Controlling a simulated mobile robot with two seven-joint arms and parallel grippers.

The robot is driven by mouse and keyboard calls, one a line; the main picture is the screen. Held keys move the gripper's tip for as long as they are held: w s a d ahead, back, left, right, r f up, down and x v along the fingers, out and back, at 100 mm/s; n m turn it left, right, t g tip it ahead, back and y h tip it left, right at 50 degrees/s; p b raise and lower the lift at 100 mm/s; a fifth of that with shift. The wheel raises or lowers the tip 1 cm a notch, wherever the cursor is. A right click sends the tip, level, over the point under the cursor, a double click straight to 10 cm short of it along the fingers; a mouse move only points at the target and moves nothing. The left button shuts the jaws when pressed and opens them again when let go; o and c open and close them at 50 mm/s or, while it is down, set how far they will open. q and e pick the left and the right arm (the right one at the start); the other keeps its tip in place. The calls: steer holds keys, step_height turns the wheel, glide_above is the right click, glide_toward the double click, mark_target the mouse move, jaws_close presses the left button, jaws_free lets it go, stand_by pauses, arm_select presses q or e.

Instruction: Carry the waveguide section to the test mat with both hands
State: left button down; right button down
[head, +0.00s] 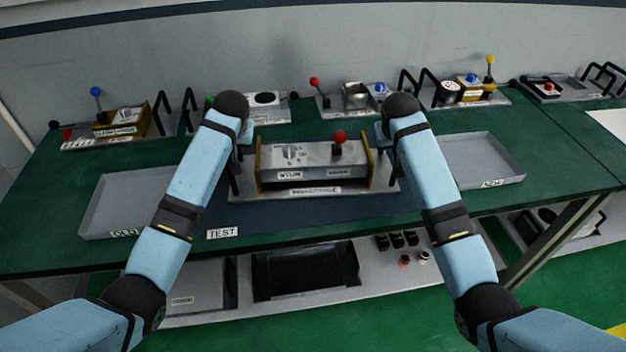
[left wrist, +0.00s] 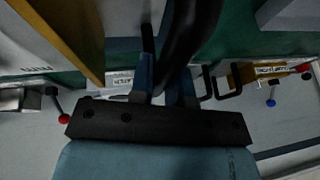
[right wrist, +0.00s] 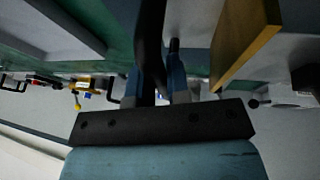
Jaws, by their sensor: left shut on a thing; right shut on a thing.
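The waveguide section (head: 313,154), a silver unit with brass-coloured end plates, a red-knobbed lever and a wide base plate, is at the middle of the head view. It is over the dark blue test mat (head: 290,222), labelled TEST; I cannot tell whether it touches it. My left gripper (head: 240,158) is shut on its left black handle, and my right gripper (head: 382,136) on its right one. The jaws also show close around black bars in the left wrist view (left wrist: 166,82) and right wrist view (right wrist: 160,85). The forearms partly hide the grips.
Grey trays flank the mat, one at left (head: 125,200) and one at right (head: 485,160). Several similar units with handles and coloured levers line the back of the green bench (head: 50,215). A shelf with a black recess (head: 305,270) is below the front edge.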

arm_select(q)
steer(key=c, duration=1.1)
jaws_free()
arm_select(e)
steer(key=c, duration=1.1)
jaws_free()
arm_select(q)
steer(key=shift+s, duration=0.1)
arm_select(e)
steer(key=shift+s, duration=0.1)
steer(key=shift+r, duration=0.1)
arm_select(q)
steer(key=v, duration=1.2)
arm_select(e)
steer(key=v, duration=1.1)
steer(key=shift+s+r, duration=0.2)
steer(key=shift+r, duration=0.15)
